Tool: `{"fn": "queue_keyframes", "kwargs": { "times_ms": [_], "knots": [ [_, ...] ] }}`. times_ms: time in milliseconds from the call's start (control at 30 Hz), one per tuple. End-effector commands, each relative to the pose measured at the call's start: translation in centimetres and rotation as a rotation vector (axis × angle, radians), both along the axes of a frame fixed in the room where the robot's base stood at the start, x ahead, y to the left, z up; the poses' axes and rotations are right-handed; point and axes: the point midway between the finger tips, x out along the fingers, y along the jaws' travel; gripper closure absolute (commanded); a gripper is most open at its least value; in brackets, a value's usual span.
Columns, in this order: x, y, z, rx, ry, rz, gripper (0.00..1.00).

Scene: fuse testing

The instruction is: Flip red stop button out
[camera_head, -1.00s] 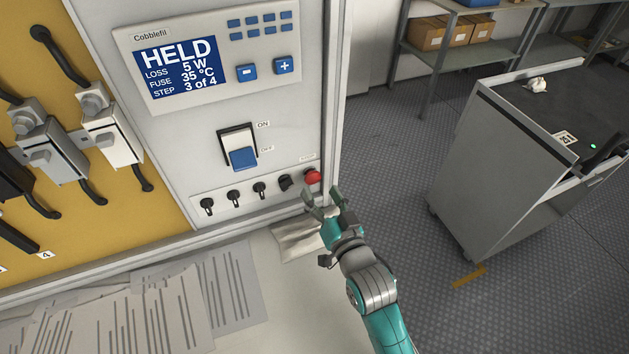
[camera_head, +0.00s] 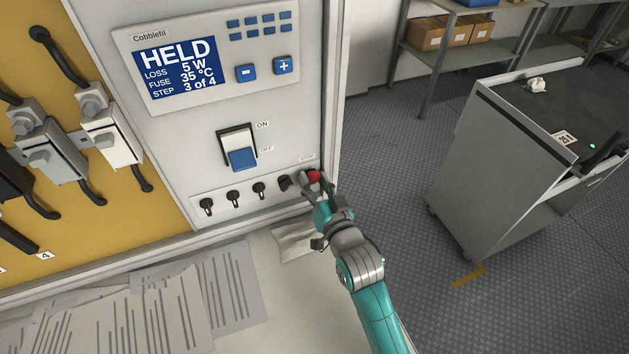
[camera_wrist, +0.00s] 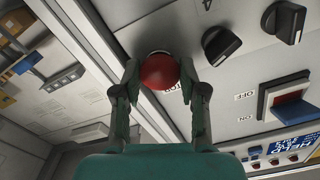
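The red stop button (camera_head: 313,176) is a round red knob at the right end of the lower strip on the grey panel. In the wrist view the red button (camera_wrist: 159,72) sits between my two fingertips. My gripper (camera_head: 318,184) has its fingers on either side of the button. In the wrist view my gripper (camera_wrist: 160,80) has its fingertips close to or against the button's sides; whether they press on it I cannot tell. The display (camera_head: 178,69) reads HELD, loss 5 W, fuse 35 °C, step 3 of 4.
Black knobs (camera_head: 233,196) line the strip left of the button, the closest just beside my gripper. A rocker switch (camera_head: 241,158) marked ON and OFF is above. Papers (camera_head: 150,310) lie on the bench. A grey cart (camera_head: 500,160) stands at the right.

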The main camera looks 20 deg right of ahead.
Motion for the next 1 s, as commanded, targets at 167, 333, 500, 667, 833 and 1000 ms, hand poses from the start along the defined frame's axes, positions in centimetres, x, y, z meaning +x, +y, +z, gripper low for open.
{"fn": "queue_keyframes", "kwargs": {
  "times_ms": [167,333,500,667,833,1000],
  "knots": [
    [-0.1,0.0,0.0,0.0,-0.001,0.0,1.0],
    [-1.0,0.0,0.0,0.0,-0.001,0.0,1.0],
    [-1.0,0.0,0.1,0.0,-0.001,0.0,1.0],
    [-1.0,0.0,0.1,0.0,-0.001,0.0,0.34],
    [-1.0,0.0,0.0,0.0,-0.001,0.0,0.34],
    [-1.1,0.0,0.0,0.0,-0.001,0.0,0.34]
  ]
}}
